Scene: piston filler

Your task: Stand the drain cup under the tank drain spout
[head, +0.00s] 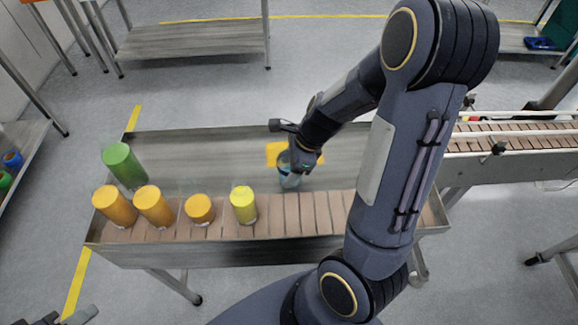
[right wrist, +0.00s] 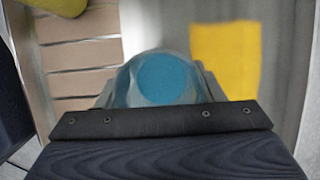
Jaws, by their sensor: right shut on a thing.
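The drain cup (head: 290,181) is a clear cup with blue inside. It is at the brown slatted strip's back edge, near the middle of the table. My right gripper (head: 302,164) reaches down from the right and is shut on it. In the right wrist view the cup (right wrist: 162,78) sits between the fingers, seen from above with its round blue inside showing. I cannot tell whether its base touches the table. A dark part at the bottom left corner seems to be my left gripper (head: 80,316); its fingers do not show clearly. I cannot make out a tank drain spout.
A yellow patch (head: 277,153) lies on the metal table (head: 190,150) just behind the cup; the wrist view shows it too (right wrist: 223,65). Several orange and yellow cylinders (head: 153,205) and a green one (head: 123,164) stand at left. A slatted conveyor (head: 520,138) is at right.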

